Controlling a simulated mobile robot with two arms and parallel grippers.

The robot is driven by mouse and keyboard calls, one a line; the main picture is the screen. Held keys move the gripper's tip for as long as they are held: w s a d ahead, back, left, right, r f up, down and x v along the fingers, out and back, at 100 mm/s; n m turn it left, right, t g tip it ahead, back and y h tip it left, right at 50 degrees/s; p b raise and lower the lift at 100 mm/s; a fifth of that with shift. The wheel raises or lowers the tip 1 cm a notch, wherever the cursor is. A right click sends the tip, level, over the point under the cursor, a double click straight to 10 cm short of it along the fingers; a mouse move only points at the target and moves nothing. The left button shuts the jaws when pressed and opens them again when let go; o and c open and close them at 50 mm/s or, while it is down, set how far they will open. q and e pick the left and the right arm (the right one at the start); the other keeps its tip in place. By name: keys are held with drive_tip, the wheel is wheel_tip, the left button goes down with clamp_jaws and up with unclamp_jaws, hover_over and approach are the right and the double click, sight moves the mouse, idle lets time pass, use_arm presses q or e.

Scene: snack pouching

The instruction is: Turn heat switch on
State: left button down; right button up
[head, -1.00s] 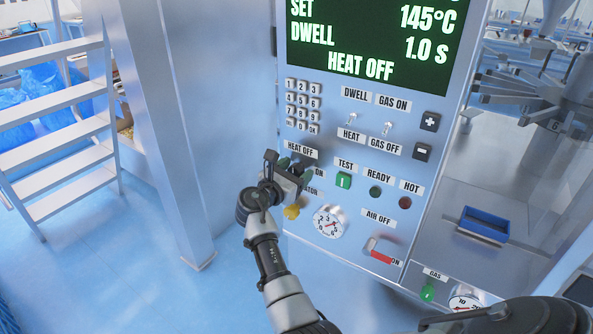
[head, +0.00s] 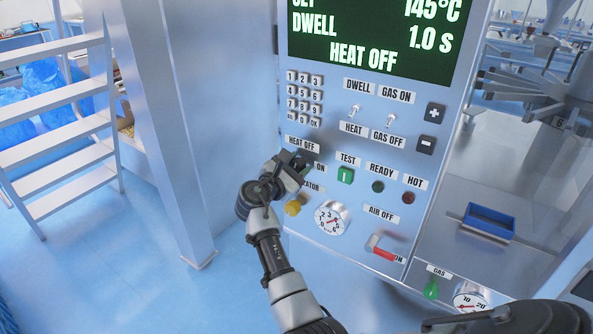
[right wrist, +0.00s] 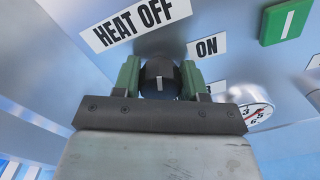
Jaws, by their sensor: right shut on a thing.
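The heat switch is a dark round knob with a white mark (right wrist: 158,84), seen in the right wrist view below the HEAT OFF label (right wrist: 135,22) and left of the ON label (right wrist: 207,47). My right gripper (right wrist: 160,76) has its green fingers on both sides of the knob, shut on it. In the head view, the right gripper (head: 297,164) is at the panel under the HEAT OFF label and hides the knob. The display (head: 375,45) reads HEAT OFF. My left gripper is not in view.
A blue tray (head: 489,222) is at the right. White steps (head: 60,145) stand at the left.

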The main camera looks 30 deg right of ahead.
drive_tip(key=m+b, duration=0.3)
drive_tip(key=m, duration=0.1)
drive_tip(key=shift+f+m, duration=0.1)
drive_tip(key=shift+m, duration=0.3)
drive_tip(key=m+b, duration=0.3)
drive_tip(key=shift+m, duration=0.3)
drive_tip(key=m+b, duration=0.2)
drive_tip(key=m, duration=0.1)
drive_tip(key=shift+b, duration=0.4)
drive_tip(key=shift+m+b, duration=1)
drive_tip(key=shift+m, duration=0.3)
drive_tip(key=o, duration=0.9)
drive_tip(key=shift+d, duration=0.1)
drive_tip(key=shift+t, duration=0.3)
